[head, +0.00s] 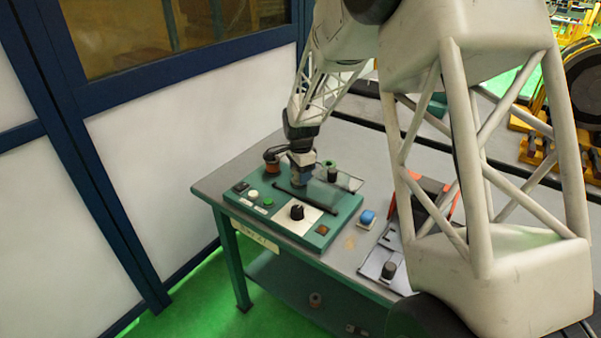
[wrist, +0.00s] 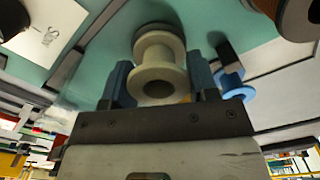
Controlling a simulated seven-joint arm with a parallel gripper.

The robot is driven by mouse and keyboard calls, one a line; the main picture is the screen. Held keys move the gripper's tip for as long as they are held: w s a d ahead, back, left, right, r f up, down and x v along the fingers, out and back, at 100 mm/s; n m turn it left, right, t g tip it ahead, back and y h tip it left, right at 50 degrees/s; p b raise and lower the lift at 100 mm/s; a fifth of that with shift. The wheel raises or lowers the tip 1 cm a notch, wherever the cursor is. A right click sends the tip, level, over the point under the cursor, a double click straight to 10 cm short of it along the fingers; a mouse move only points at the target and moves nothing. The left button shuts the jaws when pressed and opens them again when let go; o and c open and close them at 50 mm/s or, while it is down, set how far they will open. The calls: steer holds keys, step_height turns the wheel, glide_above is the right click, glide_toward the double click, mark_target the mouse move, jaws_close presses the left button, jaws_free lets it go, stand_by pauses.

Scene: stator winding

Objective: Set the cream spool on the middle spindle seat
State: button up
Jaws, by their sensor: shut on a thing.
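My gripper (wrist: 160,80) is shut on the cream spool (wrist: 158,76), its blue fingers on either side of it in the wrist view. The spool's open hole faces the camera. A pale round shape lies just beyond the spool; I cannot tell whether it is a seat or whether they touch. In the head view my gripper (head: 301,179) is low over the back of the green console (head: 238,187), between a copper spool (head: 272,165) and a dark green spool (head: 331,172). There the cream spool and the middle seat are hidden.
The console carries a black bar (head: 305,201), a black knob (head: 297,211) and several buttons. A blue spool (head: 367,217) stands right of the console. A grey plate with a black knob (head: 388,269) lies nearer the table's front. A copper spool (wrist: 300,15) is close by in the wrist view.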

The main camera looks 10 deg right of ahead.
stand_by(0.3)
steer(key=o, duration=1.2)
steer(key=shift+o, duration=0.2)
steer(key=shift+r, duration=0.15)
steer(key=shift+r, duration=3.25)
steer(key=shift+r, duration=0.15)
